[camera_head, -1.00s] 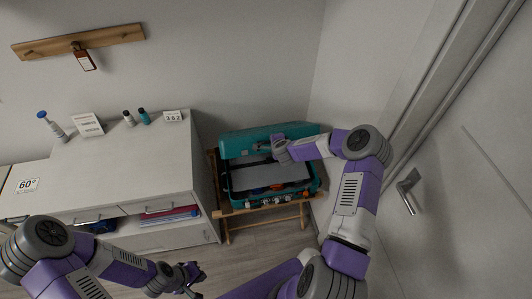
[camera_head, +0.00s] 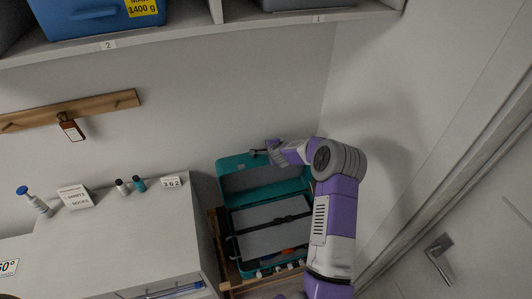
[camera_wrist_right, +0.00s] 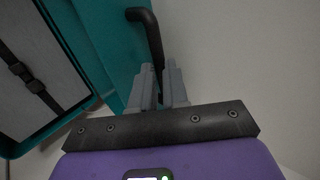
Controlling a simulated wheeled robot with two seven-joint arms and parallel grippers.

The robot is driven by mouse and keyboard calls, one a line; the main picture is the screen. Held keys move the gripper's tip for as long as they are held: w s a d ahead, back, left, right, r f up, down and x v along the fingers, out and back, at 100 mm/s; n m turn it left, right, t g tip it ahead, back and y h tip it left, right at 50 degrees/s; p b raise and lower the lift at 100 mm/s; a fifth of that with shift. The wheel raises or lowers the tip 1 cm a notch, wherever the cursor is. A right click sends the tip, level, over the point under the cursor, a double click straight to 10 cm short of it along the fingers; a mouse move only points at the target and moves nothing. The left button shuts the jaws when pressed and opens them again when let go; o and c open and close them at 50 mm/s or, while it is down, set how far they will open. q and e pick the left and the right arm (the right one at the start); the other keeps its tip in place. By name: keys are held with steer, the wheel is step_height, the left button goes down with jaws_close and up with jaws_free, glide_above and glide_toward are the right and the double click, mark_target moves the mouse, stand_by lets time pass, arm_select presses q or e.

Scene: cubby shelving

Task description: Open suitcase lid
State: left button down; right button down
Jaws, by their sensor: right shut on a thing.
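The teal suitcase (camera_head: 233,248) sits on a wooden stand in the corner. Its lid (camera_head: 240,180) is raised and leans back by the wall, so the grey inside with a black strap (camera_head: 272,224) shows. My right gripper (camera_head: 268,152) is at the lid's top edge. In the right wrist view, my right gripper's fingers (camera_wrist_right: 164,80) are shut on the black handle (camera_wrist_right: 147,30), beside the lid's teal outer face (camera_wrist_right: 112,40). My left gripper is out of view.
A white cabinet (camera_head: 115,240) with small bottles and cards on top stands left of the suitcase. A shelf (camera_head: 200,33) with bins hangs above. A wooden peg rail (camera_head: 85,108) is on the wall. A door handle (camera_head: 438,257) is at right.

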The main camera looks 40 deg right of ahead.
steer(key=shift+w+d+r, duration=0.15)
steer(key=shift+w+r, duration=0.2)
steer(key=shift+s+r, duration=0.1)
steer(key=c, duration=1.9)
jaws_free()
steer(key=shift+s, duration=0.1)
steer(key=shift+o, duration=1.3)
steer(key=o, duration=0.5)
steer(key=shift+f, duration=0.25)
steer(key=shift+s, duration=0.1)
steer(key=shift+b+v, duration=0.85)
steer(key=shift+v, duration=2.9)
